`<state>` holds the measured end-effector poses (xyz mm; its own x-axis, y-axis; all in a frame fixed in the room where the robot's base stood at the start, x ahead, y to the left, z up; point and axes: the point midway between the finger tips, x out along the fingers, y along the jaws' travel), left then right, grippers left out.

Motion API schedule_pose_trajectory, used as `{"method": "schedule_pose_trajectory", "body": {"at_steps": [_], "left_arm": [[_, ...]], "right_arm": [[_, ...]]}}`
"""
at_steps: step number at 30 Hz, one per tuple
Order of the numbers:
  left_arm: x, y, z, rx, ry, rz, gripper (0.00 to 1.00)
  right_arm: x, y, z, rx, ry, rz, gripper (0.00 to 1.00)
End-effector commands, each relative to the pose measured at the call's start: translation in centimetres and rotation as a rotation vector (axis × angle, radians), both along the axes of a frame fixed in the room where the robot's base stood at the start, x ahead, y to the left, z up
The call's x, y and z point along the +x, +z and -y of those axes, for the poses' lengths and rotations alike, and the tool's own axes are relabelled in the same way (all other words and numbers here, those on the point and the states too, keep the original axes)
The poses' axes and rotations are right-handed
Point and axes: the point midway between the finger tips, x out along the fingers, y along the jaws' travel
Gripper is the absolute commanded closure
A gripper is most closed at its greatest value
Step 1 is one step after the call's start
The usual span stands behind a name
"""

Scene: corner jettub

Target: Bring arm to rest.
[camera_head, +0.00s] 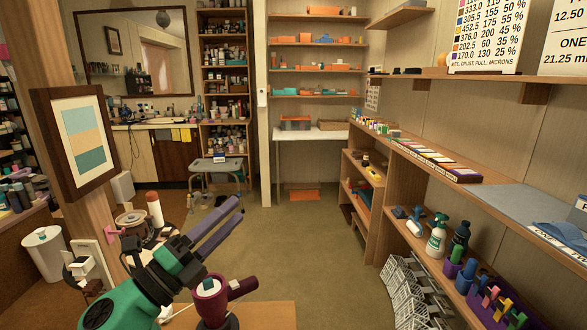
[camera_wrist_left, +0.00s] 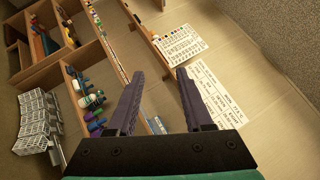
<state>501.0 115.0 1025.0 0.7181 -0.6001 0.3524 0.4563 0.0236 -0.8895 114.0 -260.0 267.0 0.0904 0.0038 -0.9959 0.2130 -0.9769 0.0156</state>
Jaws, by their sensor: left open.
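My left arm comes in from the lower left in the head view. Its green and dark links end in my left gripper (camera_head: 240,211), with two long purple-grey fingers pointing up and to the right. In the left wrist view the fingers of my left gripper (camera_wrist_left: 160,72) stand apart with nothing between them. The gripper is in free air and touches nothing that I can see. A maroon part with a white top shows below the left arm; I cannot tell whether it is mine. My right gripper does not show.
A long wooden shelf unit (camera_head: 376,213) with bottles lines the right wall. White wire baskets (camera_head: 405,290) stand at its foot. A framed picture (camera_head: 84,140) hangs on a post at left. A white bin (camera_head: 45,252) is at lower left. The middle floor (camera_head: 300,235) is clear.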

Motion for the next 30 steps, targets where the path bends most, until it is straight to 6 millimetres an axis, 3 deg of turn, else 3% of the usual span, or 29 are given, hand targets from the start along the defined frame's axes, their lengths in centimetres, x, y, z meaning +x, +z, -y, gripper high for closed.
{"method": "schedule_pose_trajectory", "body": {"at_steps": [2,4,6,9,12,15,18,23,30], "left_arm": [[1.9,-3.4,-4.5,-0.324,0.170,-0.248,0.49],[2.5,-8.7,-8.6,-0.577,0.337,-0.489,0.49],[1.6,-14.7,-11.4,-0.770,0.486,-0.715,0.49],[-1.5,-22.3,-13.4,-0.966,0.672,-0.996,0.49],[-5.4,-28.0,-13.9,-1.089,0.819,-1.218,0.49],[-9.3,-32.0,-13.6,-1.168,0.941,-1.403,0.49],[-13.3,-35.0,-12.9,-1.223,1.047,-1.565,0.49],[-19.5,-38.1,-11.4,-1.275,1.200,-1.802,0.49],[-18.7,-47.3,-11.2,-1.246,1.248,-1.843,0.49]], "right_arm": [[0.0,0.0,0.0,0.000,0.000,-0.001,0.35],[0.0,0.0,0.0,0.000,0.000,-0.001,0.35],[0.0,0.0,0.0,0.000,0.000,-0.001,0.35],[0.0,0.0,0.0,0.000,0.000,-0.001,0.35],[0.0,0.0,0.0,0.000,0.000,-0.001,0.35],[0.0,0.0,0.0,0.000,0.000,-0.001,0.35],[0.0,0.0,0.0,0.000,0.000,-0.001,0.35],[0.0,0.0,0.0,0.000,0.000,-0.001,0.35],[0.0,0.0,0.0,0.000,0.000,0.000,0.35]]}}
